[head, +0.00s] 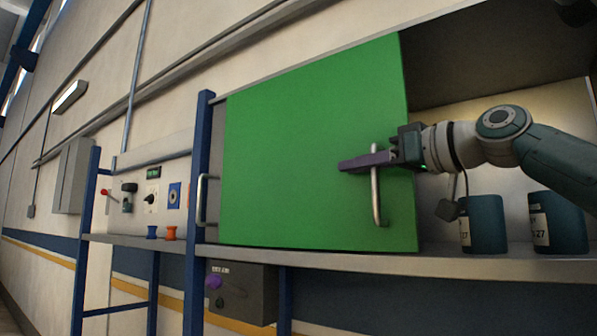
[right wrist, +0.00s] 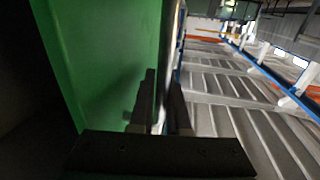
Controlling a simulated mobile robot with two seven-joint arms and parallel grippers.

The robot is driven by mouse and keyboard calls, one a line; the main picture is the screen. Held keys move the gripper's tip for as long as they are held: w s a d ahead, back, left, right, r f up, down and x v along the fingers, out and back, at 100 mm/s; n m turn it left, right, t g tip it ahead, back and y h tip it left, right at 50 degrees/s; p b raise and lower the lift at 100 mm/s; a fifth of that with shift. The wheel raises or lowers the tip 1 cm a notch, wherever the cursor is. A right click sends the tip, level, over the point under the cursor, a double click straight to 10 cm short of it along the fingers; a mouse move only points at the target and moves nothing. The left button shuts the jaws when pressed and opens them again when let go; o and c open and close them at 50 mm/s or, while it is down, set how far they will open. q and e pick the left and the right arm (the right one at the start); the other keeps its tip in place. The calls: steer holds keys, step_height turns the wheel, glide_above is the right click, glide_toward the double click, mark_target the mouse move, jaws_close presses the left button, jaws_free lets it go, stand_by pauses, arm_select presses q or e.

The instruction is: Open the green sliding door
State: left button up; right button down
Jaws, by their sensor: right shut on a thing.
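The green sliding door (head: 300,150) covers the left and middle part of the cabinet, and the right part of the cabinet stands uncovered. A vertical silver handle (head: 376,205) is fixed near the door's right edge. My right gripper (head: 362,162) reaches in from the right and is shut on this handle near its upper part. My left gripper is in neither view.
Two teal canisters (head: 484,224) (head: 557,222) stand on the shelf (head: 480,266) in the uncovered right part, below my right arm. Another silver handle (head: 202,200) shows at the left, beside a blue post (head: 197,150). A control panel (head: 150,197) is further left.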

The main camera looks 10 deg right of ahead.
steer(key=shift+r, duration=0.1)
steer(key=c, duration=1.2)
jaws_free()
steer(key=shift+o, duration=0.2)
steer(key=b+v, duration=0.7)
steer(key=v, duration=0.3)
